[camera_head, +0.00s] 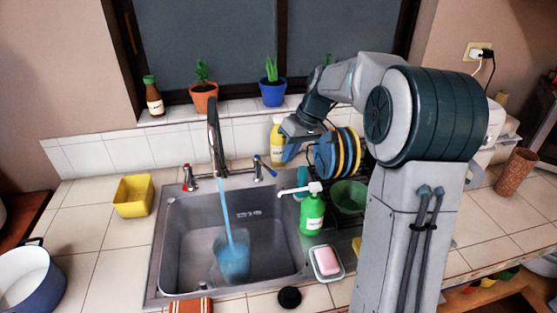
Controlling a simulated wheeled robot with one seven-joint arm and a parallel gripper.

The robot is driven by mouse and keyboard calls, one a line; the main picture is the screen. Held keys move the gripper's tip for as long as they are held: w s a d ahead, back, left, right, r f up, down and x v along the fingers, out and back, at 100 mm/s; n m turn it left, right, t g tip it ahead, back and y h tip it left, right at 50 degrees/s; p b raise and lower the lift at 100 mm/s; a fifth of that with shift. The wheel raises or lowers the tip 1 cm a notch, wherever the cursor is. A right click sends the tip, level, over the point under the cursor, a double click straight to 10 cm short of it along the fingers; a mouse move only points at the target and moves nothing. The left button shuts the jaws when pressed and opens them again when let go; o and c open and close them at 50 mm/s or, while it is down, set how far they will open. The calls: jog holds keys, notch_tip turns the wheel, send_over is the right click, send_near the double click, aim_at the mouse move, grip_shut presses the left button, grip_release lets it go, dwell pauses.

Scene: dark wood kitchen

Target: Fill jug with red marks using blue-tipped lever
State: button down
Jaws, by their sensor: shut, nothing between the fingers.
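A clear jug (233,262) stands in the metal sink (190,225), looking blue with water inside. I cannot make out red marks on it or its exact water level. A blue stream of water (221,205) runs from the tall faucet (213,130) into the jug. The blue-tipped lever (263,167) is right of the faucet; a red-tipped lever (188,177) is on the left. My gripper (289,153) is shut and empty, to the right of and slightly above the blue-tipped lever, apparently apart from it.
A yellow container (133,196) is at the left. Potted plants (272,92) line the sill. A blue-white pot (28,277) stands far left.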

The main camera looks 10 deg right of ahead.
aim_at(270, 171)
jog(key=w+d+f+n+y, duration=0.1)
jog(key=w+d+f+y, duration=0.3)
jog(key=w, duration=0.5)
jog(key=w+a+f+h+p, duration=0.1)
jog(key=a+f+p, duration=0.1)
jog(key=a+f, duration=0.2)
notch_tip(270, 171, down, 3)
jog(key=shift+w+a+f+t+p, duration=0.1)
jog(key=shift+w+a+t+p, duration=0.2)
jog(key=shift+p, duration=0.1)
jog(key=shift+s, duration=0.1)
jog(key=m+b, duration=0.1)
jog(key=b, duration=0.1)
jog(key=s+a+m+t+b, duration=0.1)
jog(key=b, duration=0.2)
jog(key=a+m+t+h+b, duration=0.1)
jog(key=b, duration=0.1)
jog(key=shift+s+a+f+b, duration=0.1)
jog(key=shift+s+f+b, duration=0.15)
jog(key=shift+s+b, duration=0.05)
jog(key=shift+s+a+r+b, duration=0.2)
jog(key=shift+a+b, duration=0.35)
jog(key=shift+b, duration=0.1)
jog(key=shift+r, duration=0.1)
